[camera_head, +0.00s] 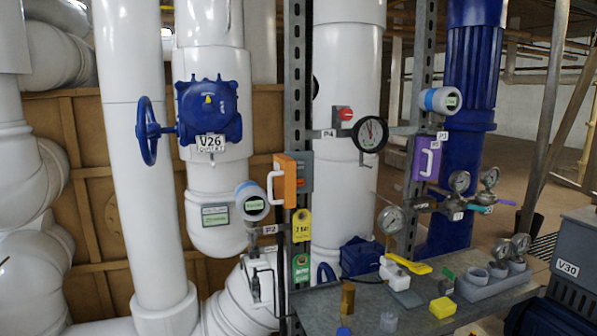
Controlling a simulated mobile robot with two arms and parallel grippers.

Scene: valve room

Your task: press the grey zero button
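I cannot make out a grey zero button for certain at this size. A round dial gauge (371,134) with a white face and black rim sits on the metal strut at the middle, near the label P4. A small grey box with a red knob (344,113) is just left of it. A blue and white transmitter (440,101) with a small display is at the upper right, above the label P3. A similar transmitter (251,201) with a green display is lower left, near the label P2. Neither of my grippers is in view.
A grey bench (345,313) at the lower middle holds a yellow-handled valve (408,263), a yellow block (442,307) and a grey holder with gauges (497,284). Orange (284,180) and purple (426,158) handled panels hang on the struts. White pipes fill the left.

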